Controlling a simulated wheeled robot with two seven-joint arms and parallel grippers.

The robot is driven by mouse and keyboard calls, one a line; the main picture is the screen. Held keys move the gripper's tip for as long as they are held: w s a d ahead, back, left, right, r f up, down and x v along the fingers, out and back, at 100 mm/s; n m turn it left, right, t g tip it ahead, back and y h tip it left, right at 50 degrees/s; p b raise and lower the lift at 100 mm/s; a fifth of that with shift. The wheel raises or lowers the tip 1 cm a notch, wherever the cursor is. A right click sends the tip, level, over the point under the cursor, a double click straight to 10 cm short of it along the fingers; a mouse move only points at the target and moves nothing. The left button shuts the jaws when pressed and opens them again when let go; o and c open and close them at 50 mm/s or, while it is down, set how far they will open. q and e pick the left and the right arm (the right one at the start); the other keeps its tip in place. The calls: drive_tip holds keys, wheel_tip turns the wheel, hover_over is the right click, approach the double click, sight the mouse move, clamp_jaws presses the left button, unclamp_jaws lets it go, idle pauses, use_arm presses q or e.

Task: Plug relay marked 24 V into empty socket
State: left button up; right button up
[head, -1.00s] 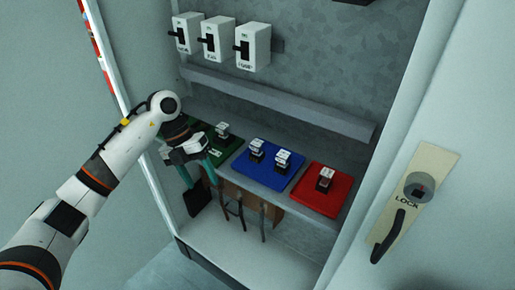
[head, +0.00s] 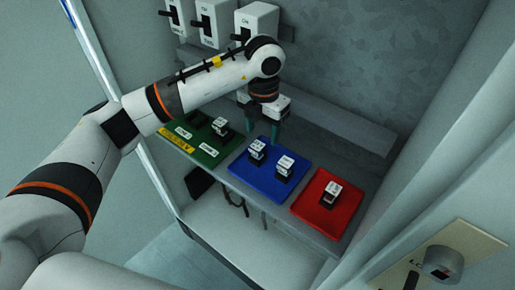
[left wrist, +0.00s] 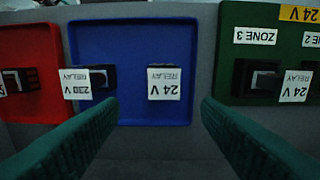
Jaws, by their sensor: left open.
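A white-topped relay marked 24 V (left wrist: 164,84) sits on the blue tray (left wrist: 140,35); in the head view this relay (head: 257,149) is the one nearer the green panel. Beside it is a relay marked 230 V (left wrist: 88,82), also seen in the head view (head: 285,165). My left gripper (head: 262,126) is open and empty above the back of the blue tray; in the wrist view its green fingers (left wrist: 160,108) flank the 24 V relay without visible contact. The green panel (head: 203,159) bears another relay (head: 220,126) and a dark socket (head: 197,118) that looks empty.
A red tray (head: 311,207) with one relay (head: 332,190) lies right of the blue tray. White breakers (head: 215,20) hang on the back wall above a grey rail (head: 335,130).

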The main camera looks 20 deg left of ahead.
sight(260, 143)
use_arm(q)
drive_tip(key=f+p, duration=0.2)
drive_tip(key=shift+a+f, duration=0.2)
drive_tip(key=shift+f, duration=0.1)
drive_tip(key=shift+s+a+f+p, duration=0.1)
drive_tip(key=shift+s+f+p, duration=0.05)
drive_tip(key=shift+f, duration=0.4)
drive_tip(key=shift+s+f+p, duration=0.1)
drive_tip(key=shift+f+p, duration=0.05)
drive_tip(key=shift+f, duration=0.75)
drive_tip(key=shift+w+f, duration=0.1)
drive_tip(key=shift+c, duration=0.4)
drive_tip(key=c, duration=0.9)
drive_tip(key=shift+c, duration=0.5)
use_arm(e)
drive_tip(key=w+r, duration=0.2)
drive_tip(key=shift+w+a+r, duration=0.1)
drive_tip(key=shift+w+r, duration=0.2)
drive_tip(key=shift+r, duration=0.1)
